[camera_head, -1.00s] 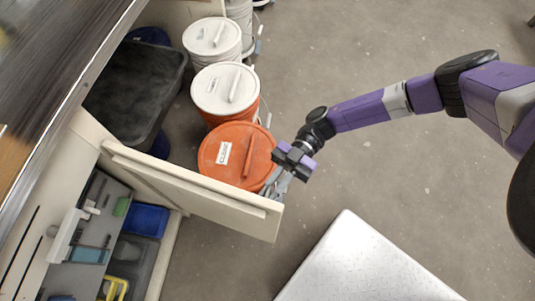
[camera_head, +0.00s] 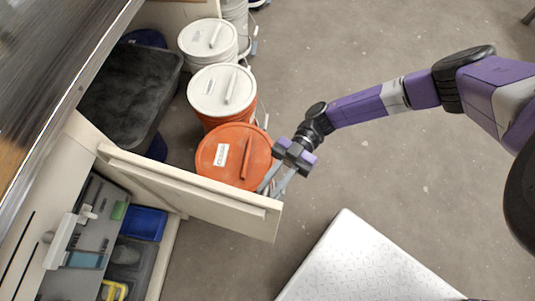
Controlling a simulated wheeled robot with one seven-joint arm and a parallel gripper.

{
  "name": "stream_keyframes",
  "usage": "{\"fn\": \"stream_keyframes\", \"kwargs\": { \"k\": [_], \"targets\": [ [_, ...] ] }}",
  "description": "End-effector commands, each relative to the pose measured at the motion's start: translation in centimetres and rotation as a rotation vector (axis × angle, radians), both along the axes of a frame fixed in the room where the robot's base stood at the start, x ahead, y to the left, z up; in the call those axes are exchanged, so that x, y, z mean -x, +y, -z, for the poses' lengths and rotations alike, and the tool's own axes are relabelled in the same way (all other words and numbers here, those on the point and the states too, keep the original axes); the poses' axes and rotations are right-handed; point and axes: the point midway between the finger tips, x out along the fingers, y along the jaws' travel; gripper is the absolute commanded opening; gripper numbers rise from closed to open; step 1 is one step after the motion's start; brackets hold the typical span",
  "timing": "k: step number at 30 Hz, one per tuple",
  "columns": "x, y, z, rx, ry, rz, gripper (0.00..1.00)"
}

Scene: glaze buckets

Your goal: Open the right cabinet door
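The cabinet door (camera_head: 190,195), a cream panel, stands swung wide open, out from the cabinet front into the room. Inside the cabinet (camera_head: 62,225) are a blue bin (camera_head: 144,222), a grey tray and a yellow item. My gripper (camera_head: 273,182) is at the far side of the door near its free end, beside the orange bucket (camera_head: 222,165). Its two grey fingers look spread apart, with nothing visible between them. The fingertips lie close to the door's top edge; I cannot tell whether they touch it.
Two white-lidded buckets (camera_head: 222,90) (camera_head: 208,40) stand in a row behind the orange one. A black-lidded bin (camera_head: 130,90) is under the counter (camera_head: 60,70). A white textured platform (camera_head: 360,265) is at the lower right.

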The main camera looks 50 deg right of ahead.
Motion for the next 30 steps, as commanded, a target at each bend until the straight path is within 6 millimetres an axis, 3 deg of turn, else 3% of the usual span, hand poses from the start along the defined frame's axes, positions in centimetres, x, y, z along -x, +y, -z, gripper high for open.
{"fn": "stream_keyframes", "kwargs": {
  "k": [6, 12, 30],
  "targets": [
    [-0.3, -3.7, 0.2, 0.004, 0.000, 0.002, 0.21],
    [-0.5, -6.0, 0.1, 0.002, 0.000, 0.003, 0.21],
    [-0.5, -6.5, 0.0, 0.001, 0.000, 0.002, 0.21]
  ]
}}
